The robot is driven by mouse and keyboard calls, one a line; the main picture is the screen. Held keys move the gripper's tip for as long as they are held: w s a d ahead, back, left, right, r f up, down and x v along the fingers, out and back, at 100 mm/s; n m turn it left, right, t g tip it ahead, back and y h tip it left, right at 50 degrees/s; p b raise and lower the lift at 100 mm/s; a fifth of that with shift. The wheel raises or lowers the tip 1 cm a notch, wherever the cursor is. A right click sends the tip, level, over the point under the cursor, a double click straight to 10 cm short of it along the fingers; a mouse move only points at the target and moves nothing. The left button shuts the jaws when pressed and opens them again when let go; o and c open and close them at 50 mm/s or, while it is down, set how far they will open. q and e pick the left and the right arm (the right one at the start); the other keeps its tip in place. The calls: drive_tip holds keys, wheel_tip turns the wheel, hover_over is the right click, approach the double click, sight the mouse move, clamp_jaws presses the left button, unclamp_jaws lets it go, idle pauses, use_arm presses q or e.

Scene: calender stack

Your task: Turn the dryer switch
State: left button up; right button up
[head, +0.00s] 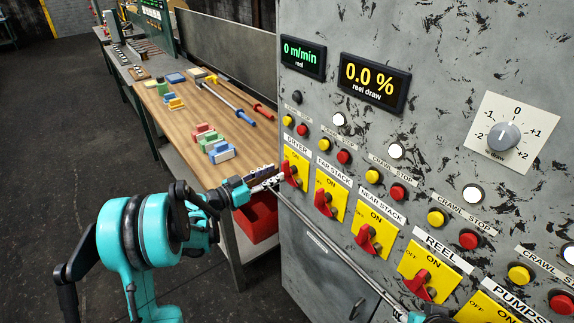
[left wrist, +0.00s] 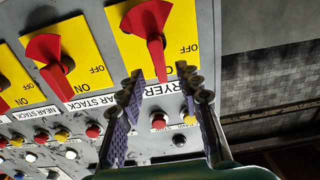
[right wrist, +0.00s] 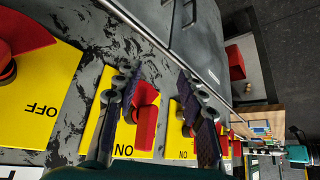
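The dryer switch (head: 291,172) is a red handle on a yellow plate under the DRYER label, leftmost in the switch row. My left gripper (head: 270,180) is right at it in the head view. In the left wrist view, the gripper (left wrist: 160,76) is open, with one fingertip on each side of the lower end of the dryer handle (left wrist: 150,25). Contact cannot be told. The ON word is partly hidden behind the handle and fingers. My right gripper (right wrist: 158,82) is open in front of another red switch handle (right wrist: 146,112); in the head view it is mostly cut off at the bottom.
Red and yellow buttons sit above. A metal rail (head: 330,240) runs before the panel. A wooden bench (head: 190,128) with blocks and a red bin (head: 258,218) stand left.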

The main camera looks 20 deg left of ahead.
sight(282, 170)
use_arm(q)
drive_tip(key=x, duration=0.4)
drive_tip(key=shift+w+d+f+b, duration=0.15)
drive_tip(key=shift+w+b, duration=0.05)
drive_tip(key=shift+b, duration=0.2)
drive_tip(key=shift+w+d, duration=0.35)
drive_tip(key=shift+w, duration=0.1)
clamp_jaws()
